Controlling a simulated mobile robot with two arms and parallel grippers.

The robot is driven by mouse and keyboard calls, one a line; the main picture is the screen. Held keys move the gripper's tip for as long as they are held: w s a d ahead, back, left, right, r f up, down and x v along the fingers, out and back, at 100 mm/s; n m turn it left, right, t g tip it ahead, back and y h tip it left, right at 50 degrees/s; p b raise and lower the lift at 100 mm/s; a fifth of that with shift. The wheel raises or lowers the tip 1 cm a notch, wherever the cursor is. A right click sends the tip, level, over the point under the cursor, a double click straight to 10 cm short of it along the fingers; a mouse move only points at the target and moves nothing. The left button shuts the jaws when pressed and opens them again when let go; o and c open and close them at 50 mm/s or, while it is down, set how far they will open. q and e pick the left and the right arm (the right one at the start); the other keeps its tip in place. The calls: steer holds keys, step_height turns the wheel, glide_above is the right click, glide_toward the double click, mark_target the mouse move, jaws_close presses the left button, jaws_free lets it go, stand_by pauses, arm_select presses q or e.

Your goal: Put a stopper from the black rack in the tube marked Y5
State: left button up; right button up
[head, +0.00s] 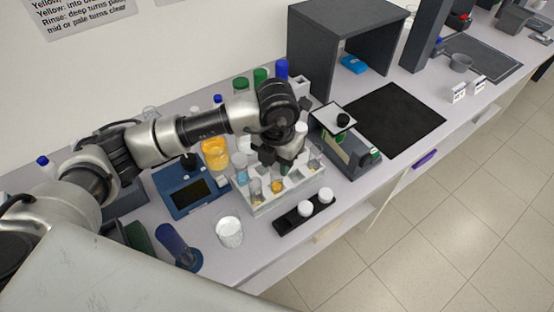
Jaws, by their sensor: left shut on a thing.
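The black rack (287,224) lies at the front of the bench, with two white stoppers (306,208) on its right part and its left part bare. Behind it stands a pale tube rack (262,208) with several tubes, some with yellow, orange or blue liquid. The tube marks are too small to read, so I cannot tell which is Y5. My left gripper (287,167) points down over the back right part of the tube rack. It is shut on a stopper, which its fingers mostly hide. My right gripper is out of view.
A blue device (187,191) and an orange-filled bottle (215,153) stand left of the tube rack. A dark instrument with a white plate (333,118) is close on the right. A black mat (395,118) lies beyond it.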

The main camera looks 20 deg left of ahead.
arm_select(q)
steer(key=shift+f, duration=0.25)
steer(key=o, duration=0.9)
steer(key=shift+c, duration=0.2)
steer(key=shift+r+b, duration=0.15)
steer(key=shift+b, duration=0.15)
step_height(320, 180, up, 11)
steer(key=b, duration=0.2)
steer(key=shift+f, duration=0.2)
